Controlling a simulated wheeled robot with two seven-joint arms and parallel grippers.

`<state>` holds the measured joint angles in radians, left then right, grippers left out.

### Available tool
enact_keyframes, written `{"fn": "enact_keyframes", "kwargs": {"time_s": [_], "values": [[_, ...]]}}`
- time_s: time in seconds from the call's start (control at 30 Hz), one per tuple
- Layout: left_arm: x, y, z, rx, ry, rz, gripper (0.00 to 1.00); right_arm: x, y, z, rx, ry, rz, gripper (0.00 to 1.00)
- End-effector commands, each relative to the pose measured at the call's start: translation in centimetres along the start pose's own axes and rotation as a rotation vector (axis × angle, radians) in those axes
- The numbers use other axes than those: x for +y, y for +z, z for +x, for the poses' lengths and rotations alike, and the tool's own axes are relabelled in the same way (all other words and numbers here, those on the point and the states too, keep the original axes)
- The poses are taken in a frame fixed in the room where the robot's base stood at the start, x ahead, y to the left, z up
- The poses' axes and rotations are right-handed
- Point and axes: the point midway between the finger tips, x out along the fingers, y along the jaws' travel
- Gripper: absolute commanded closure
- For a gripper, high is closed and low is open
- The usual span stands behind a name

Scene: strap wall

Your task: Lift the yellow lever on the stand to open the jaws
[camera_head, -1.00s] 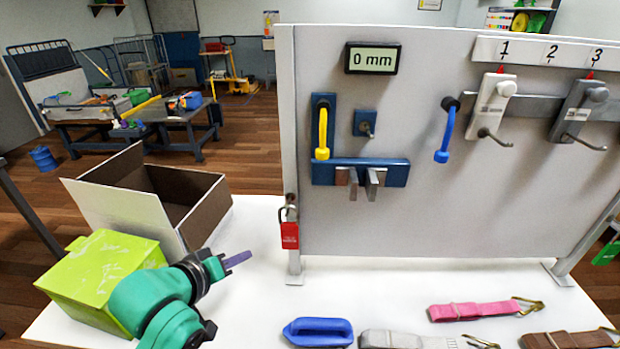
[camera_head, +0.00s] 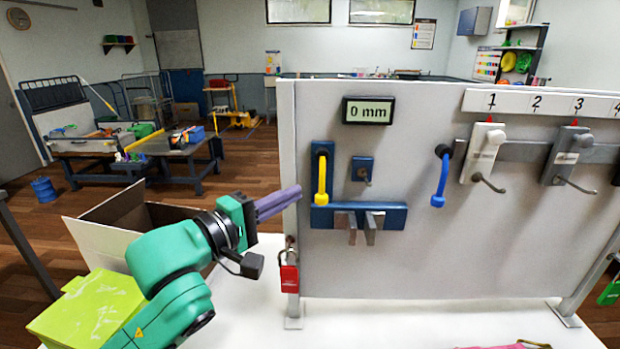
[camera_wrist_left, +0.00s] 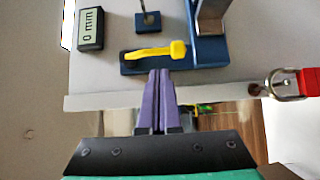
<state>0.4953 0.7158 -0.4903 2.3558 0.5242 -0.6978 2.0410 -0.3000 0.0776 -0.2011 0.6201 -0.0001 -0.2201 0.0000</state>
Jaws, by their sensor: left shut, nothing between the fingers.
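The yellow lever (camera_head: 322,180) hangs down on a blue plate on the upright grey panel. Below it, two grey jaws (camera_head: 362,228) stick out from a blue bar (camera_head: 392,216). The small display (camera_head: 369,111) above reads 0 mm. My left gripper (camera_head: 299,190) is shut and empty, its purple fingers pointing right at the panel's left edge, short of the lever in the picture. In the left wrist view the fingers (camera_wrist_left: 158,72) end just beside the yellow lever (camera_wrist_left: 160,52), at the blue plate's edge; I cannot tell whether they touch. My right gripper is not in view.
A blue lever (camera_head: 440,180) hangs right of the yellow one. A red padlock (camera_head: 289,273) hangs at the panel's left edge. An open cardboard box (camera_head: 95,240) and a lime-green box (camera_head: 85,315) stand at the left. White tabletop shows below the panel.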

Motion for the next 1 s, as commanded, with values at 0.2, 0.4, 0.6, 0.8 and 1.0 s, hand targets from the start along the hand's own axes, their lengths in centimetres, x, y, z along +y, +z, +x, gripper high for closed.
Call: {"fn": "enact_keyframes", "kwargs": {"time_s": [0.2, 0.4, 0.6, 0.8, 1.0], "values": [[0.4, 0.1, 4.3, -0.001, 0.000, 0.000, 1.00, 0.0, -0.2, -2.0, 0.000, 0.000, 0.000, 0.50], [0.1, 0.1, 5.7, 0.000, 0.000, 0.002, 1.00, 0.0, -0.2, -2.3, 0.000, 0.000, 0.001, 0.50], [0.0, 0.1, 5.7, -0.001, 0.000, 0.002, 1.00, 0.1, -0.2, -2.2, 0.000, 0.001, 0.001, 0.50], [0.1, 0.1, 5.6, -0.001, 0.000, 0.002, 1.00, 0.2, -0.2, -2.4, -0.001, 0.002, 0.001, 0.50], [0.2, 0.1, 5.4, -0.001, -0.001, 0.000, 1.00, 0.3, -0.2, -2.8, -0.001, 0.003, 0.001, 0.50]]}}
